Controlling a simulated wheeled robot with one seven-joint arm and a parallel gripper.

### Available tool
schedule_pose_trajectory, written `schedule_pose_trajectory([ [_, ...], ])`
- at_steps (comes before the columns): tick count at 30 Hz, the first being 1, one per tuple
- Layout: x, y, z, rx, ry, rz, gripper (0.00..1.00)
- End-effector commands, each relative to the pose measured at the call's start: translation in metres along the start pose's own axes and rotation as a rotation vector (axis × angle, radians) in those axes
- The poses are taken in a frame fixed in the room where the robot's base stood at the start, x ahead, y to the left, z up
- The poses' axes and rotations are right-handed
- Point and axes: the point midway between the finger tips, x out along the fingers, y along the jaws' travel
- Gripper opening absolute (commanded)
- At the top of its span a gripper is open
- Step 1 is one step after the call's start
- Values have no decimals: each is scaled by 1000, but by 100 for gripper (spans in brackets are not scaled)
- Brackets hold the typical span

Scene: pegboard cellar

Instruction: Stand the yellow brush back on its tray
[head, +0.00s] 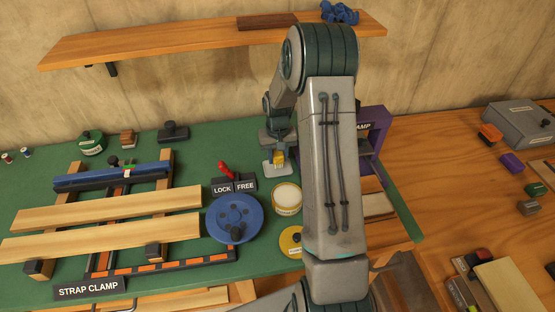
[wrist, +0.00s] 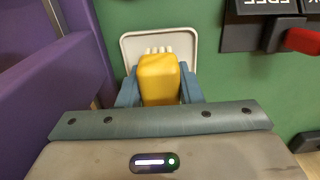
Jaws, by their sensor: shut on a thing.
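The yellow brush (wrist: 158,78) is between the two blue-grey fingers of my gripper (wrist: 159,90), which is shut on it. Pale bristles show just beyond its yellow body in the wrist view. The pale tray (wrist: 128,46) lies behind the brush on the green bench top; its near part is hidden by the brush and fingers. In the head view the brush (head: 278,159) is small, below my gripper (head: 277,150), and over the tray (head: 268,171). I cannot tell whether the brush touches the tray.
A purple stand (head: 376,122) is close on the right in the head view and fills the left of the wrist view. The LOCK/FREE block with a red lever (head: 226,169), a cream-topped tin (head: 287,197) and a blue wheel (head: 234,218) are nearby. My arm hides part of the bench.

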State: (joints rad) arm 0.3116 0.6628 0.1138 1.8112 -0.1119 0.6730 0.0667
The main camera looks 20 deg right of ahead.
Motion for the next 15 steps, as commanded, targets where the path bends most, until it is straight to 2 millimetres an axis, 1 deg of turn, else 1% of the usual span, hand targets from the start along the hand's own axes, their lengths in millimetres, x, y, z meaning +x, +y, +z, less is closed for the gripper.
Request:
schedule_pose_trajectory([
  [1, 8, 0, 1, 0, -5, 0, 11],
  [3, 18, 0, 1, -1, -5, 1, 11],
  [5, 22, 0, 0, -1, -2, 1, 11],
  [12, 24, 0, 0, -1, 0, 1, 11],
  [15, 27, 0, 0, -1, 0, 1, 11],
])
